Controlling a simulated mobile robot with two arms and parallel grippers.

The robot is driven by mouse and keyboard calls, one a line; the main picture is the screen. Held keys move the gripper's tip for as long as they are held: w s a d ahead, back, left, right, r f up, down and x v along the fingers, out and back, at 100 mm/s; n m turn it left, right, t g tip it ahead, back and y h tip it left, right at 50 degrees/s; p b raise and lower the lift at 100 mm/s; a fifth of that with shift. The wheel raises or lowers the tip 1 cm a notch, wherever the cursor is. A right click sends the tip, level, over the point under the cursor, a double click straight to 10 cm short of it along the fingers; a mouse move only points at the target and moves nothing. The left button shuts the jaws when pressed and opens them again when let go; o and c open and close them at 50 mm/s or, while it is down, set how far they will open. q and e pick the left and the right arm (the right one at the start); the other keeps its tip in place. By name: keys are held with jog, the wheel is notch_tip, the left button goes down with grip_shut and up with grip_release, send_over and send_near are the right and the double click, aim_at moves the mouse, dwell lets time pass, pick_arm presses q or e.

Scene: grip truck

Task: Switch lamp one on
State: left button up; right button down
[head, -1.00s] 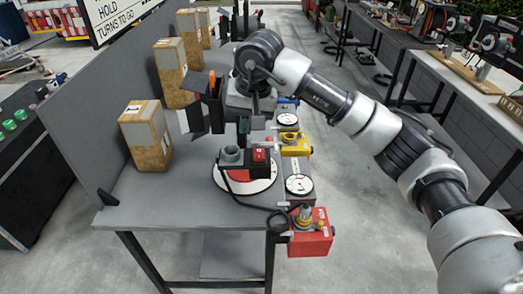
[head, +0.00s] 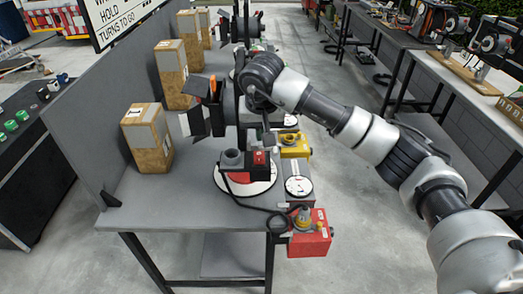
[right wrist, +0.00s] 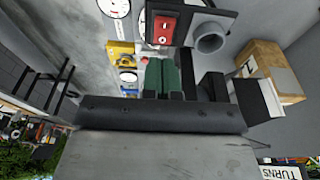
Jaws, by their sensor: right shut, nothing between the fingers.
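A black lamp head with flaps (head: 199,119) stands over the table. Below it, a black box with a red switch (head: 259,158) sits on a white round disc (head: 262,187). The red switch also shows at the top of the right wrist view (right wrist: 167,26), beside a grey round socket (right wrist: 209,40). My right gripper's green fingers (right wrist: 162,72) are shut and empty, short of the switch box in that view. In the head view, my right wrist and the lamp largely hide the gripper. Whether the lamp is lit cannot be told. My left gripper is not in view.
A yellow box (head: 296,146) and a red box (head: 310,240) sit along the table's right edge. A black cable runs to the red box. Several cardboard-brown blocks (head: 146,143) stand at the left along a grey panel. The table's front left (head: 160,212) is clear.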

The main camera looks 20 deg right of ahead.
aim_at(262, 162)
jog(key=p+x, duration=0.1)
jog(key=x, duration=0.1)
jog(key=p+x, duration=0.1)
jog(key=x, duration=0.2)
jog(key=s+p+x, duration=0.1)
jog(key=x, duration=0.1)
jog(key=shift+s+a+f, duration=0.1)
jog(key=shift+a+f, duration=0.15)
jog(key=shift+f, duration=0.3)
jog(key=shift+f+b, duration=0.2)
jog(key=shift+b, duration=0.25)
jog(key=f+t+b, duration=0.1)
jog(key=b, duration=0.1)
jog(key=shift+b, duration=0.3)
jog(key=shift+s+r+p, duration=0.15)
jog(key=shift+r+p, duration=0.15)
jog(key=shift+r, duration=0.05)
